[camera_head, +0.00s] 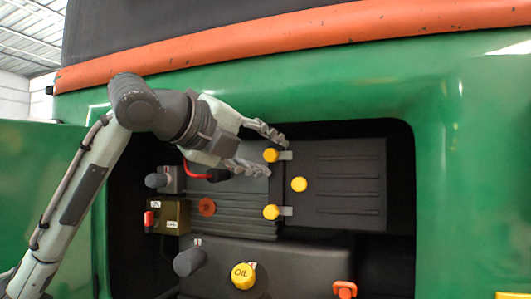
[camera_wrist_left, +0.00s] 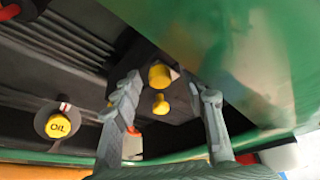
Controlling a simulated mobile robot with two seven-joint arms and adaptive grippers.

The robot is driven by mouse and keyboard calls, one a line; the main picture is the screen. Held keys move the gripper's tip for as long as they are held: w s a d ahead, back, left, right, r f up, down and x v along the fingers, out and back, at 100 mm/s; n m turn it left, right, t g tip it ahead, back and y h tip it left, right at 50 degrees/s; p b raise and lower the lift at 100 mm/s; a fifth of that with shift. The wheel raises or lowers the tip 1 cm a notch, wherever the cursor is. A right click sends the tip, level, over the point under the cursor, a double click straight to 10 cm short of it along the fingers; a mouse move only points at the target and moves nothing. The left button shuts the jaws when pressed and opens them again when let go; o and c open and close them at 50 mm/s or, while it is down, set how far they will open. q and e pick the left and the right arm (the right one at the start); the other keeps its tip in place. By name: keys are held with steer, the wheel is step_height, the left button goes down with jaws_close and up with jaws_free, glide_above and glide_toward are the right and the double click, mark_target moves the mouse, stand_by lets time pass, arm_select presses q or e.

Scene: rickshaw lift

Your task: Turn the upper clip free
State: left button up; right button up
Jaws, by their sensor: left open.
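The upper clip (camera_head: 271,155) is a yellow knob with a short grey tab pointing right, at the top left edge of the dark ribbed cover (camera_head: 340,170). The lower clip (camera_head: 271,212) looks alike and sits below it, its tab also pointing right. My left gripper (camera_head: 275,155) is open, one finger above and one below the upper clip. I cannot tell whether either finger touches it. In the left wrist view, a yellow knob (camera_wrist_left: 160,76) shows between the open fingertips of my left gripper (camera_wrist_left: 164,82). My right gripper is not in view.
Another yellow knob (camera_head: 299,184) sits on the cover, close to the fingers. The green body (camera_head: 430,130) frames the opening.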

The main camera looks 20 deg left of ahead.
arm_select(q)
steer(key=shift+c, duration=1.2)
steer(key=c, duration=0.7)
jaws_close()
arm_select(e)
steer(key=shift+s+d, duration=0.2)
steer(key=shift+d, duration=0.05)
